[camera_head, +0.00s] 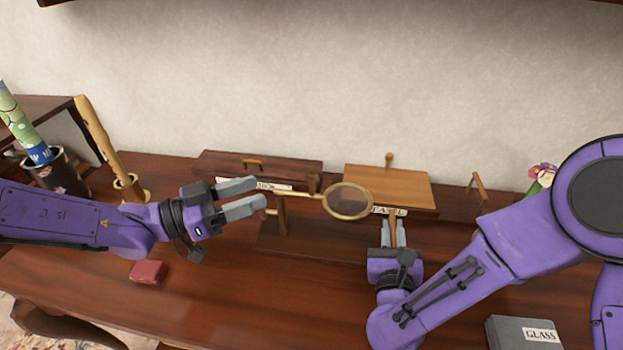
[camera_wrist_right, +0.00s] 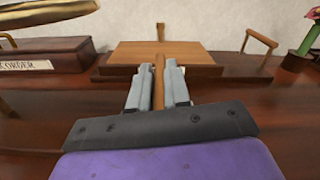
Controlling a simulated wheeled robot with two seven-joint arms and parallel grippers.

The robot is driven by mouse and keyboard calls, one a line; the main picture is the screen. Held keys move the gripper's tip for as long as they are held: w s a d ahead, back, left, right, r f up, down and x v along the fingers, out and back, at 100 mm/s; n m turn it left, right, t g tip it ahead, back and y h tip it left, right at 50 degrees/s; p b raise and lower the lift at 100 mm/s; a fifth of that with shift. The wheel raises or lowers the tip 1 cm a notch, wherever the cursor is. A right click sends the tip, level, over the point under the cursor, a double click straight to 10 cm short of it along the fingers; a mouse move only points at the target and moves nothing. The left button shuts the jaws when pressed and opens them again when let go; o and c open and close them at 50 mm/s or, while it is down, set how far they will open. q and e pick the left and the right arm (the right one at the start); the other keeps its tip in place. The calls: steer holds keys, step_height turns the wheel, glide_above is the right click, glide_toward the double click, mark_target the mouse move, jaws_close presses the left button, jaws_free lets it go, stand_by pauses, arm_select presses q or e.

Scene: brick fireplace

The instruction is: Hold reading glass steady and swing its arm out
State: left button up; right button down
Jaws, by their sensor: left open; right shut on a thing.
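The reading glass has a round brass-rimmed lens (camera_head: 348,200) on a thin arm that reaches left to an upright wooden post (camera_head: 282,215) on a dark base (camera_head: 300,242). In the right wrist view, part of a brass rim (camera_wrist_right: 30,15) shows at the upper left. My left gripper (camera_head: 260,194) is open, its fingertips close to the left end of the glass's arm; I cannot tell whether they touch. My right gripper (camera_head: 394,235) is shut on an upright brown wooden bar (camera_wrist_right: 158,80). Whether that bar joins the stand's base is hidden.
Behind stand a dark labelled box (camera_head: 225,163) and a lighter wooden-topped box (camera_head: 390,186). A red block (camera_head: 147,272) lies front left. A grey block labelled GLASS (camera_head: 520,332) is front right. Rolled papers in a holder (camera_head: 60,175) stand at left. The front middle tabletop is clear.

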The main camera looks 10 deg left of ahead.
mark_target(311, 181)
arm_select(q)
steer(key=shift+m+g, duration=0.4)
steer(key=shift+m, duration=0.1)
steer(key=x, duration=0.8)
steer(key=s+x, duration=0.1)
steer(key=x, duration=0.3)
steer(key=shift+d+r, duration=0.15)
steer(key=shift+d, duration=0.3)
jaws_close()
